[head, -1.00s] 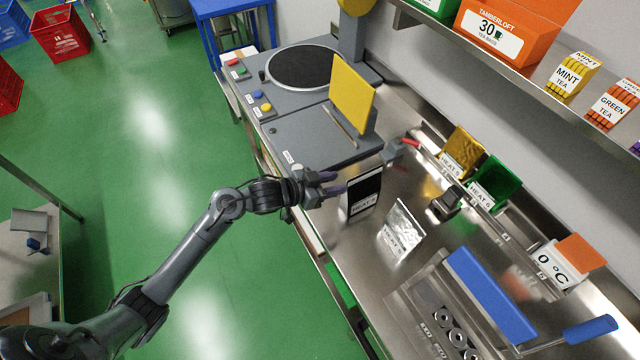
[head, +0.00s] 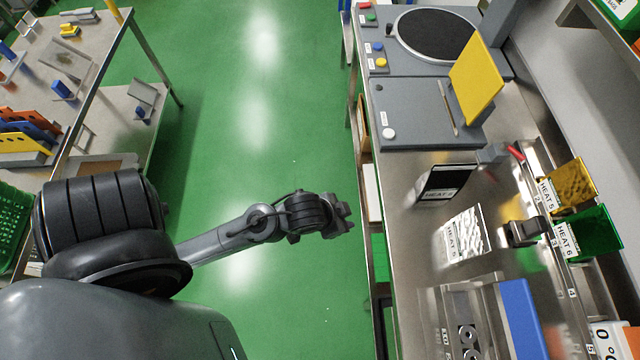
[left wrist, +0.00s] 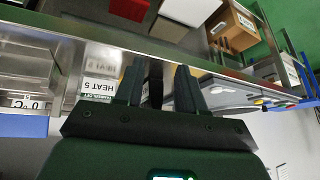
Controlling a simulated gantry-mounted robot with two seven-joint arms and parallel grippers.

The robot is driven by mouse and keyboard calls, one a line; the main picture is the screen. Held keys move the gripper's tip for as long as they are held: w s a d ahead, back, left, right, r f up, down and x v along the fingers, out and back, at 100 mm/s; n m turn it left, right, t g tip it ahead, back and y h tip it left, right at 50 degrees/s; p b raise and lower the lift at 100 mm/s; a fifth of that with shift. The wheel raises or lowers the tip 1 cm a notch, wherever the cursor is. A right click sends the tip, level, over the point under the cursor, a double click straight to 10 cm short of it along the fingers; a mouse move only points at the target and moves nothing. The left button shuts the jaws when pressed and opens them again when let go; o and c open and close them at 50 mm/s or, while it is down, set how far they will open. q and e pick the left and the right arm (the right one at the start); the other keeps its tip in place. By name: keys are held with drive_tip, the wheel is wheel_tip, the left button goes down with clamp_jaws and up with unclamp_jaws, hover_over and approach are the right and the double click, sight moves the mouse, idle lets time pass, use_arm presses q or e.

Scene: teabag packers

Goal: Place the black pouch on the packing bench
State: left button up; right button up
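The black pouch (head: 448,181) with a white HEAT label stands on the steel counter (head: 408,215), in front of the grey machine. Which table is the packing bench is not marked. My right gripper is out of view.
A silver pouch (head: 466,235) stands right of the black one. Gold (head: 570,185) and green (head: 590,235) pouches are at the back rail. A yellow plate (head: 476,78) rises from the machine. A table (head: 100,50) with coloured racks is at left across open green floor.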

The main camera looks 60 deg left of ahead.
use_arm(q)
drive_tip(key=s+d+g, duration=0.1)
drive_tip(key=s+g, duration=0.1)
drive_tip(key=s, duration=0.5)
drive_tip(key=shift+s+g, duration=0.2)
drive_tip(key=shift+g, duration=0.2)
drive_tip(key=shift+d+f, duration=0.1)
wheel_tip(320, 180, up, 20)
drive_tip(key=p, duration=1.9)
drive_tip(key=shift+f+p, duration=0.15)
drive_tip(key=shift+p, duration=0.15)
